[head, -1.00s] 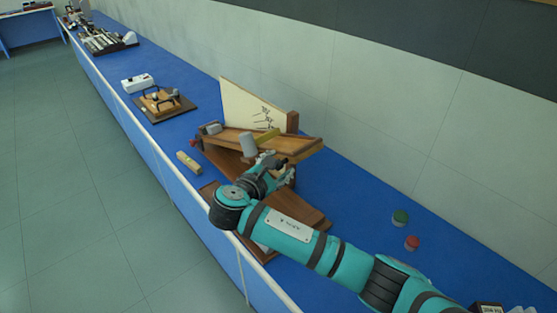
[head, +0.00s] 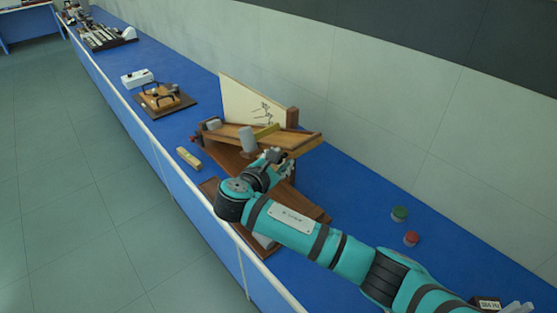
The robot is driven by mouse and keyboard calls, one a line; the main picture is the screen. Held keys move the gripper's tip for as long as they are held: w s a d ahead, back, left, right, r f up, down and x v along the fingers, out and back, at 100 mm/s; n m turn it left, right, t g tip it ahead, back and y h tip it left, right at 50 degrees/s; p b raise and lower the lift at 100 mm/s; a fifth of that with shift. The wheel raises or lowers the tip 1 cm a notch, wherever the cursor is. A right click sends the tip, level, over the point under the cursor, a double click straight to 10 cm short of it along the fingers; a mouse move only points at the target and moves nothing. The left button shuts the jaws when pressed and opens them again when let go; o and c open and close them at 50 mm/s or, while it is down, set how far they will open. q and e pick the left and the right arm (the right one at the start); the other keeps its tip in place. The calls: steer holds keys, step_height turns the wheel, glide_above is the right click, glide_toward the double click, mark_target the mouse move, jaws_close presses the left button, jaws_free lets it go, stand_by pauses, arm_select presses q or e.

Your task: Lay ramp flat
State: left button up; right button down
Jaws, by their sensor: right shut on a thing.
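The wooden ramp (head: 296,142) is a brown board with raised rims, in the middle of the head view. It slopes, its right end higher than its left end. A grey cylinder (head: 247,138) stands at its near edge, and a small grey block sits at its left end. A wooden base (head: 226,158) lies below the ramp. My right gripper (head: 277,162) is at the near side of the ramp, under its right half. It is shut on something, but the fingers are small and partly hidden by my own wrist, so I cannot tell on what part. My left gripper is out of view.
A cream panel with drawings (head: 256,102) stands behind the ramp. A small level (head: 189,158) lies left on the blue bench (head: 345,204). A green cap (head: 399,213) and a red cap (head: 411,238) stand at the right. The bench between these caps and the ramp is clear.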

steer(key=s+d+f+m+b, duration=0.1)
steer(key=f+b, duration=0.4)
steer(key=f, duration=0.2)
steer(key=s+f+m+t+b, duration=0.1)
steer(key=f+b, duration=0.4)
steer(key=f, duration=0.2)
steer(key=s+d+f+t+b, duration=0.1)
steer(key=f+b, duration=0.4)
steer(key=f, duration=0.2)
steer(key=shift+s+d+f+m+b, duration=0.3)
steer(key=shift+s+d+m+b, duration=0.05)
steer(key=shift+s+m+b, duration=0.05)
steer(key=c, duration=1.1)
jaws_free()
steer(key=shift+r, duration=0.15)
steer(key=shift+o, duration=0.2)
steer(key=v, duration=1.2)
steer(key=shift+s, duration=0.1)
